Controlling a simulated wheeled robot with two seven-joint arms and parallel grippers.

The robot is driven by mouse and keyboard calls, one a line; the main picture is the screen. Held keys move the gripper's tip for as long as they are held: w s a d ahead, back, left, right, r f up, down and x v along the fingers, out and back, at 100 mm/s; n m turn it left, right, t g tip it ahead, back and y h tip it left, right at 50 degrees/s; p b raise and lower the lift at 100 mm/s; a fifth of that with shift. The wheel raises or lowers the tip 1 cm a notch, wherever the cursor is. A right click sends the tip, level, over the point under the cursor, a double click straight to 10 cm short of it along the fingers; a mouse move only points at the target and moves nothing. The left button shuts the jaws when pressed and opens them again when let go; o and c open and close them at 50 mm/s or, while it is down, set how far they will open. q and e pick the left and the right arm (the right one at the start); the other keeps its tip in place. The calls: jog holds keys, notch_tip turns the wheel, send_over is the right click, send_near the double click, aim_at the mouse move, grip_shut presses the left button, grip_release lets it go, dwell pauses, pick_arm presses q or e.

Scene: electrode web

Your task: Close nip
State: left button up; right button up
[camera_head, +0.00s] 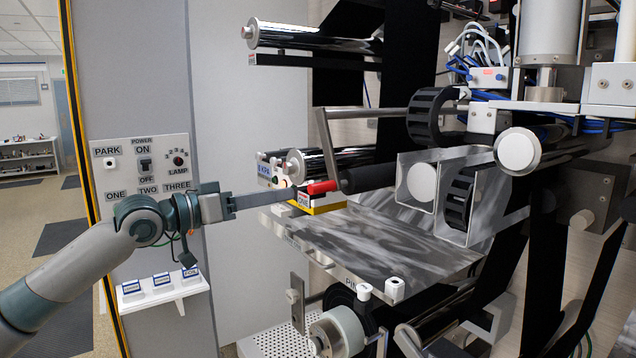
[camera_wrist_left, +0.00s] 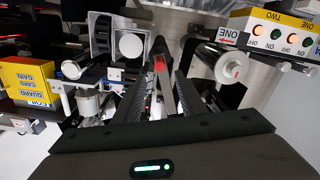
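A black rubber nip roller or lever end (camera_head: 370,178) with a red grip (camera_head: 322,187) points left, below a silver bar frame (camera_head: 325,135). My left gripper (camera_head: 292,193) reaches in from the left with its fingertips just left of the red grip. In the left wrist view the two dark fingers (camera_wrist_left: 164,75) are apart, and the red grip (camera_wrist_left: 159,63) shows at their tips. I cannot tell whether a finger touches it. My right gripper is not in view.
A metal plate (camera_head: 390,250) lies below the lever. A chrome roller (camera_head: 310,40) is above, and another chrome roller (camera_head: 325,160) sits close behind my fingertips. A switch panel (camera_head: 141,165) and white label shelf (camera_head: 160,290) are at left. Black web hangs at right.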

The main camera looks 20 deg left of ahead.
aim_at(310, 187)
pick_arm(q)
jog(key=p+x, duration=0.1)
jog(key=x, duration=0.2)
jog(key=shift+w+d+r, duration=0.1)
jog(key=shift+d+r, duration=0.05)
jog(key=shift+r, duration=0.05)
jog(key=p+x, duration=0.2)
jog(key=x, duration=0.4)
jog(key=shift+w+d, duration=0.1)
jog(key=shift+w, duration=0.15)
jog(key=shift+w+d+f+p, duration=0.25)
jog(key=shift+w+d+p, duration=0.15)
jog(key=shift+w, duration=0.1)
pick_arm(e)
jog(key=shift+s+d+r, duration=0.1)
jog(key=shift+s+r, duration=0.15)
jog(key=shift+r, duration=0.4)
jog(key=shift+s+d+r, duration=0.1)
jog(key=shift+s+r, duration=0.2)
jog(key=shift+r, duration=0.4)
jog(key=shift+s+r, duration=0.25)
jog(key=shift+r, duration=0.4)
pick_arm(q)
grip_shut()
